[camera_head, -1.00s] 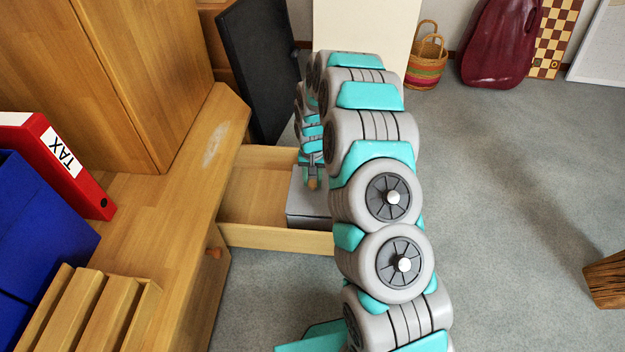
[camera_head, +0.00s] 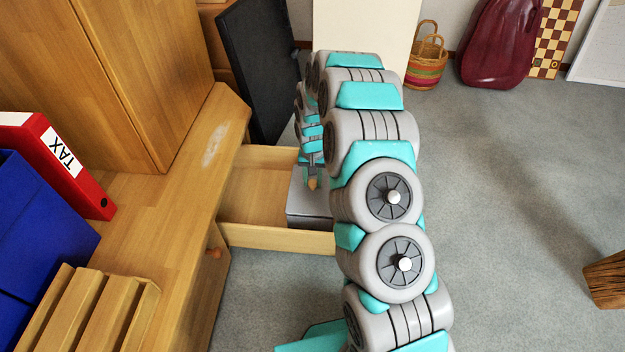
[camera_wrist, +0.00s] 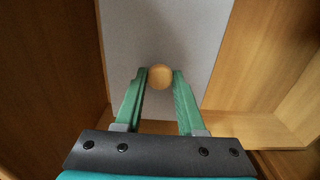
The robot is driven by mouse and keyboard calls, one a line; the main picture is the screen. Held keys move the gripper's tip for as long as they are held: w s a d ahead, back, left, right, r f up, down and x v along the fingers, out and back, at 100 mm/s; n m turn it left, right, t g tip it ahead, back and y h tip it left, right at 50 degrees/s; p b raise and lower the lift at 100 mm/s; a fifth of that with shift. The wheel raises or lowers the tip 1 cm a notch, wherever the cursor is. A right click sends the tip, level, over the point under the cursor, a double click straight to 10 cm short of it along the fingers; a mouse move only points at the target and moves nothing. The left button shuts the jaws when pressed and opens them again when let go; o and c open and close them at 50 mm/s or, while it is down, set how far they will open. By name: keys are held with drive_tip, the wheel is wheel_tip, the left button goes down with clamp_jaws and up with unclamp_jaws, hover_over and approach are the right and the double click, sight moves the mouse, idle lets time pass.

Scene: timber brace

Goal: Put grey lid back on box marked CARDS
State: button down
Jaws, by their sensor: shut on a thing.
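The grey lid (camera_head: 308,205) shows as a flat grey top on a box inside the open drawer, with a round wooden knob (camera_wrist: 160,77) on it. In the wrist view the lid (camera_wrist: 160,30) spreads beyond my fingers. My gripper (camera_wrist: 160,80) is shut on the knob, one green finger on each side of it. In the head view my gripper (camera_head: 312,180) is over the drawer, partly hidden by my own arm. The box under the lid is mostly hidden, and no CARDS marking shows. I cannot tell whether the lid is fully seated.
The open drawer (camera_head: 270,238) has bare room left of the box. A wooden cabinet top (camera_head: 170,215) is on the left with a red TAX binder (camera_head: 62,165) and blue boxes (camera_head: 40,230). A dark panel (camera_head: 258,70) stands behind the drawer.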

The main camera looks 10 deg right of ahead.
drive_tip(key=shift+f, duration=0.5)
idle(0.3)
drive_tip(key=shift+c, duration=2.1)
unclamp_jaws()
drive_tip(key=shift+o, duration=0.3)
drive_tip(key=o, duration=0.4)
drive_tip(key=shift+c, duration=0.2)
drive_tip(key=shift+r+p, duration=0.6)
drive_tip(key=shift+r, duration=3.35)
